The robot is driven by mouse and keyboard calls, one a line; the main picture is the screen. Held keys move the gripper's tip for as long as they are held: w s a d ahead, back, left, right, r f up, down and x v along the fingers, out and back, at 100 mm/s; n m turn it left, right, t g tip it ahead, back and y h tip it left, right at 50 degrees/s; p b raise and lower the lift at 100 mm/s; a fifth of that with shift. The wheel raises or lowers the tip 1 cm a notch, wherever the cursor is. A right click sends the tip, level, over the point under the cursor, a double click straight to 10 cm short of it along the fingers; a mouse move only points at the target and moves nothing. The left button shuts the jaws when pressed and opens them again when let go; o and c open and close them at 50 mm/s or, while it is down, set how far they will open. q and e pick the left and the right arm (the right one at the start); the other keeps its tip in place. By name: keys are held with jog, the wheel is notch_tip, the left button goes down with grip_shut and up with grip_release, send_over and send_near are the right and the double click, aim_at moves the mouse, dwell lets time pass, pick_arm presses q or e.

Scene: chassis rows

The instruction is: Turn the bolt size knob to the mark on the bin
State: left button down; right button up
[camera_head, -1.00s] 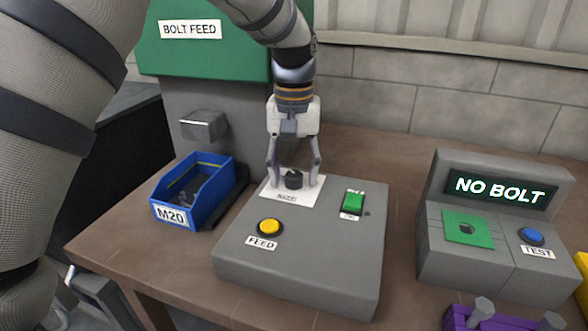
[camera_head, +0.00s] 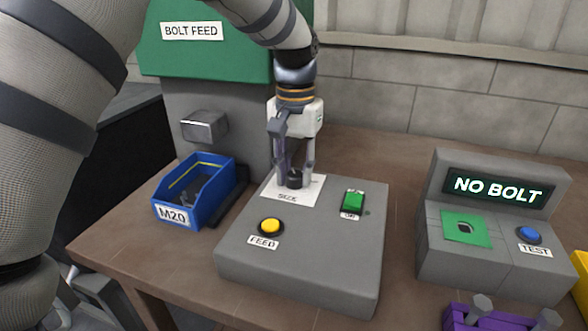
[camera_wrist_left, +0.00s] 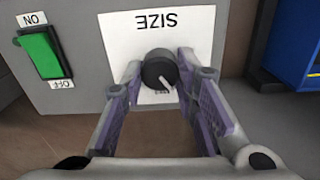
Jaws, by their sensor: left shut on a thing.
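The black size knob (camera_head: 295,178) stands on a white SIZE plate (camera_head: 309,192) on top of the grey control box (camera_head: 318,256). In the left wrist view the knob (camera_wrist_left: 160,71) sits between the fingers, with a pale pointer line on its top. My left gripper (camera_head: 295,176) points down from above and is shut on the knob. The marks around the knob are mostly hidden or too small to read. The blue bin (camera_head: 189,212) left of the box carries a label reading M20 (camera_head: 172,215). My right gripper is not in view.
On the box are a yellow FEED button (camera_head: 271,226) and a green switch (camera_head: 353,201). Right of it stands a grey tester (camera_head: 480,262) reading NO BOLT, with a blue TEST button (camera_head: 530,235). A purple rack (camera_head: 487,318) with bolts is at the front right.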

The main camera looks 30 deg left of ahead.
pick_arm(q)
jog(key=m, duration=0.3)
jog(key=shift+m, duration=0.4)
jog(key=m, duration=0.4)
jog(key=shift+d+m, duration=0.1)
jog(key=shift+m, duration=0.2)
jog(key=m, duration=0.4)
jog(key=shift+d, duration=0.1)
jog(key=shift+s+m, duration=0.1)
jog(key=shift+m, duration=2)
jog(key=c, duration=1.2)
grip_release()
jog(key=shift+c, duration=0.2)
